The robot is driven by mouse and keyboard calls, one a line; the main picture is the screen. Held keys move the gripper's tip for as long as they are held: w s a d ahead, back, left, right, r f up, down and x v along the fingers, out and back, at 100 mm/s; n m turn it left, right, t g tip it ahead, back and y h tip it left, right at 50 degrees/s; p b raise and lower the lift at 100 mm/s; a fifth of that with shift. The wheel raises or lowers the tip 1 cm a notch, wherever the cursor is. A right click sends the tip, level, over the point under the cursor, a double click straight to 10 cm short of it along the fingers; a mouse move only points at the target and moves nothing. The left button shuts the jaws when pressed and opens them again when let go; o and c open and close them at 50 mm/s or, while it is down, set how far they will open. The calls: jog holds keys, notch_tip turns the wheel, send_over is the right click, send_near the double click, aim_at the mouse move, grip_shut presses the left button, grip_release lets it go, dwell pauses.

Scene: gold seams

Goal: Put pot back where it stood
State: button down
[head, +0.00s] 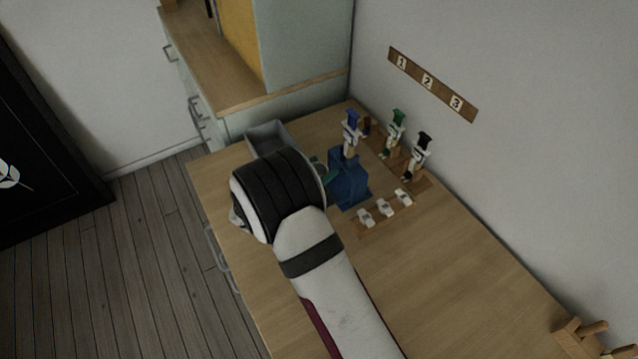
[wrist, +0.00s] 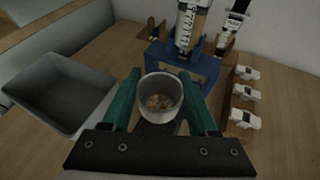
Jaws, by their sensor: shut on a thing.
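The pot (wrist: 161,90) is a small pale grey cup with brownish bits inside. In the wrist view my gripper (wrist: 160,77) has its two green fingers shut on either side of it. The pot looks upright, just in front of the blue stand (wrist: 205,66). I cannot tell whether its base touches the table. In the head view my wrist hides the pot and most of my gripper; a bit of green finger shows beside the blue stand (head: 348,182). A syringe with a blue top (head: 351,128) stands upright over that stand.
A grey open tray (wrist: 62,92) lies left of my gripper. Syringes with green (head: 397,122) and black (head: 420,145) tops stand in wooden holders behind. A wooden strip with three small white pieces (head: 383,209) lies right.

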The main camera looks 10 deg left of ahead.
jog(key=shift+s+d+r, duration=0.1)
jog(key=shift+s+r, duration=0.2)
jog(key=shift+r, duration=0.3)
jog(key=shift+s+d+r, duration=0.1)
jog(key=shift+s+r, duration=0.2)
jog(key=shift+r, duration=0.3)
jog(key=s+d, duration=1)
jog(key=s, duration=0.5)
jog(key=a+f, duration=0.2)
jog(key=a, duration=0.1)
jog(key=s+a+f, duration=0.1)
jog(key=a+f, duration=0.1)
jog(key=a, duration=0.2)
jog(key=a+f, duration=0.2)
jog(key=a, duration=0.1)
jog(key=shift+s+a+f, duration=0.25)
jog(key=shift+a+f, duration=0.1)
notch_tip(320, 180, down, 3)
jog(key=shift+a+f, duration=0.1)
jog(key=shift+f, duration=0.4)
jog(key=shift+c, duration=0.8)
grip_release()
jog(key=shift+f, duration=0.1)
